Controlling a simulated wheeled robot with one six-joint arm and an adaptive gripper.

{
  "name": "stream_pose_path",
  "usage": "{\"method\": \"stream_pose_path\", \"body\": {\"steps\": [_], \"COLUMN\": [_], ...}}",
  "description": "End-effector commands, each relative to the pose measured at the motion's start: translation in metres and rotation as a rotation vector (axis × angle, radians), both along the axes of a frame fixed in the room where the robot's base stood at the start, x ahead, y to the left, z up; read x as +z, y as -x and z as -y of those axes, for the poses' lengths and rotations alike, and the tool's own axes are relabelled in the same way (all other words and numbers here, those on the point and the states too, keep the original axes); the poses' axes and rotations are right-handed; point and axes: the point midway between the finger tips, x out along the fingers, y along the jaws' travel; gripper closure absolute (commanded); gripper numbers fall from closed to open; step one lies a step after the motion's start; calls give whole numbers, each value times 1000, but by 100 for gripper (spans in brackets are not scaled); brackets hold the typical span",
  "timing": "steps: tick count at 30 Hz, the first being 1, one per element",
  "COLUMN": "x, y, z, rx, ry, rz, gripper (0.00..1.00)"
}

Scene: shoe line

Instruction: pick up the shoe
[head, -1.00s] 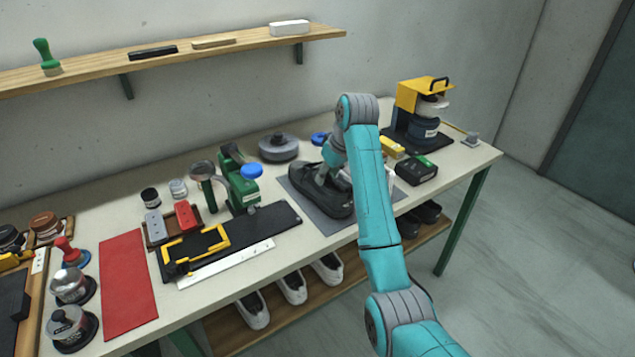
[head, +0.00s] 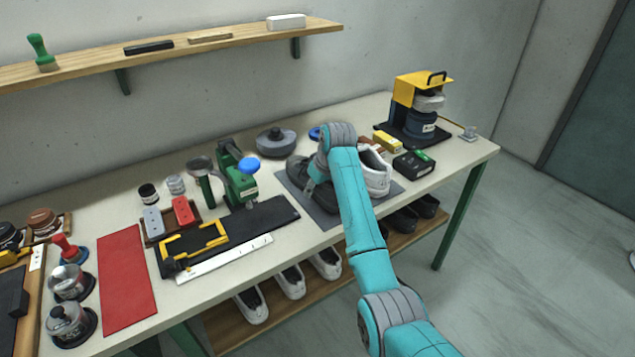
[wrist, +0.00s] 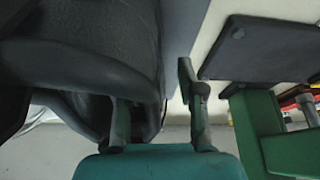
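A black shoe (head: 325,198) lies on a grey mat (head: 297,196) near the middle of the bench. Part of it is hidden behind my arm. A white shoe (head: 377,180) stands just right of it, partly behind my arm. My gripper (head: 312,178) is down at the black shoe, its fingertips hard to make out in the head view. In the wrist view, the dark shoe (wrist: 85,60) fills the upper left. My gripper (wrist: 155,95) has its fingers apart, one over the shoe's opening and one outside its wall, with a gap showing beside the outer finger.
A green machine (head: 238,183) stands left of the mat, behind a black board (head: 270,218). A dark box (head: 413,163) and a yellow-topped press (head: 420,105) stand to the right. White shoes (head: 290,280) sit on the shelf below.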

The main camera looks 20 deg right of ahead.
Motion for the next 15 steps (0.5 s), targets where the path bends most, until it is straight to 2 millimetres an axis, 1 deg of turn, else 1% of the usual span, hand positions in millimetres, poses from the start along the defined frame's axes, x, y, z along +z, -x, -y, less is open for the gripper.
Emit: {"method": "stream_pose_path", "body": {"steps": [5,6,8,9,10,15], "x": [0,0,0,0,0,0], "y": [0,0,0,0,0,0], "z": [0,0,0,0,0,0], "rx": [0,0,0,0,0,0], "ry": [0,0,0,0,0,0], "rz": [0,0,0,0,0,0], "gripper": [61,71,86,96,100,100]}}
